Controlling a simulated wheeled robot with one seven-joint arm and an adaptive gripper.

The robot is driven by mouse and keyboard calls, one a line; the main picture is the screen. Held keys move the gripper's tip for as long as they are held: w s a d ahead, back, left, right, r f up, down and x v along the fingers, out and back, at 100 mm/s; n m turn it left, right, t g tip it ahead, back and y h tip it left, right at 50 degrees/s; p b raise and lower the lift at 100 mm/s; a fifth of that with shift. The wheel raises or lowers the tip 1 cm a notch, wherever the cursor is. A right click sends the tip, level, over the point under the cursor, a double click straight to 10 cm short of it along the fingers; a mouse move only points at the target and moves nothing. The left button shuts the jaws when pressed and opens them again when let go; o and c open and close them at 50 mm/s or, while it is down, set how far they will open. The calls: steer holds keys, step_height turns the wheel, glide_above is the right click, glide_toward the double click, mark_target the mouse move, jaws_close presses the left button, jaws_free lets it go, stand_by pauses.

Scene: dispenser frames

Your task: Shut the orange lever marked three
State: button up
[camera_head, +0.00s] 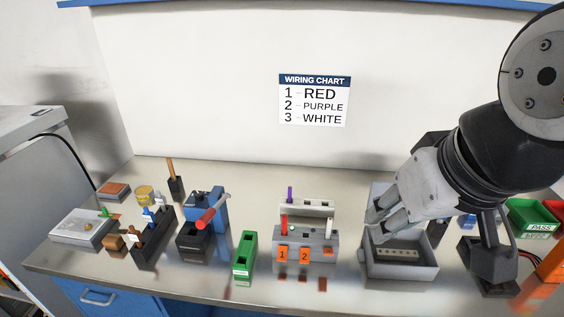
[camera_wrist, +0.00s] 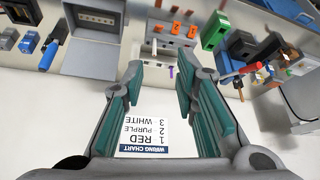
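A grey terminal block (camera_head: 316,240) stands on the bench below the wiring chart. Its orange levers marked 1 (camera_head: 282,254) and 2 (camera_head: 304,255) show their numbers at the front. A smaller orange patch at the block's right end, at the third position (camera_head: 328,251), shows no readable number; its lever's position is unclear. A red wire piece (camera_head: 284,226) stands at the left end and a white one (camera_head: 327,229) at the right end. My gripper (camera_head: 375,218) is open and empty, right of the block, above a grey box. The wrist view shows its fingers apart (camera_wrist: 160,78).
A pale rack (camera_head: 307,206) with a purple piece (camera_head: 290,194) stands behind the block. The grey box (camera_head: 402,272) is close on the right. A green holder (camera_head: 244,255) stands left. The wiring chart (camera_head: 313,101) reads 1 red, 2 purple, 3 white.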

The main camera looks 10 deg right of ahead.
jaws_close()
steer(key=w+d+f+m+g+p, duration=0.1)
steer(key=w+f+m+g, duration=0.2)
steer(key=w+f, duration=1.5)
steer(key=shift+w+f+g, duration=0.15)
steer(key=shift+w+g, duration=0.75)
steer(key=shift+w, duration=0.25)
